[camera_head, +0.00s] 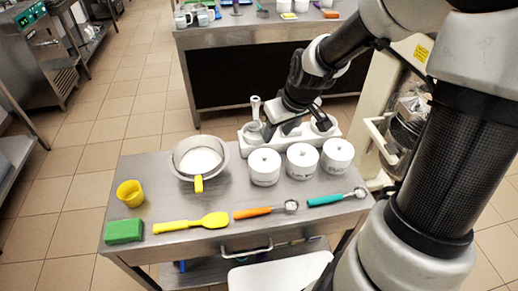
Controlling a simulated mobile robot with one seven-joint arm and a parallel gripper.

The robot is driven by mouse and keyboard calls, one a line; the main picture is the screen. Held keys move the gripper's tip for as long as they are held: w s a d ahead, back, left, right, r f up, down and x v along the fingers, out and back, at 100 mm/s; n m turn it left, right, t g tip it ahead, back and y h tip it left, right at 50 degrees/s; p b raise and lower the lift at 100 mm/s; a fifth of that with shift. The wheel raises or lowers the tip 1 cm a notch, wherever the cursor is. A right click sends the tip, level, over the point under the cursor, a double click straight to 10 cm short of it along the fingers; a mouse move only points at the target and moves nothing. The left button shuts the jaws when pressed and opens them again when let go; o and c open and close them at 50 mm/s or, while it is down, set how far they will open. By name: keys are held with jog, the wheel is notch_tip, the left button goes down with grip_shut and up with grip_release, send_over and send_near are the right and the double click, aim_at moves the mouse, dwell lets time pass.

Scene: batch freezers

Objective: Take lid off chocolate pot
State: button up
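Three white lidded pots stand in a row on the steel table: a left pot (264,168), a middle pot (302,162) and a right pot (337,156). Each has a small dark spot on top and dark lettering on its front, too small to read, so I cannot tell which one is chocolate. My gripper (280,130) points down behind the left and middle pots, over a white rack (288,140). Its dark fingers look apart, with nothing visible between them. The rack holds containers and partly hides behind my gripper.
On the table are a steel sieve bowl (200,160), a yellow cup (130,193), a green sponge (124,231), a yellow spatula (190,224), an orange scoop (265,211) and a teal scoop (338,197). A second counter (240,36) stands behind. A machine (388,110) stands to the right.

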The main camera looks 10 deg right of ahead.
aim_at(266, 156)
jog(key=b+x, duration=0.4)
jog(key=x, duration=1.2)
jog(key=shift+s+f, duration=0.1)
jog(key=shift+f, duration=0.05)
jog(key=shift+c, duration=0.5)
grip_shut()
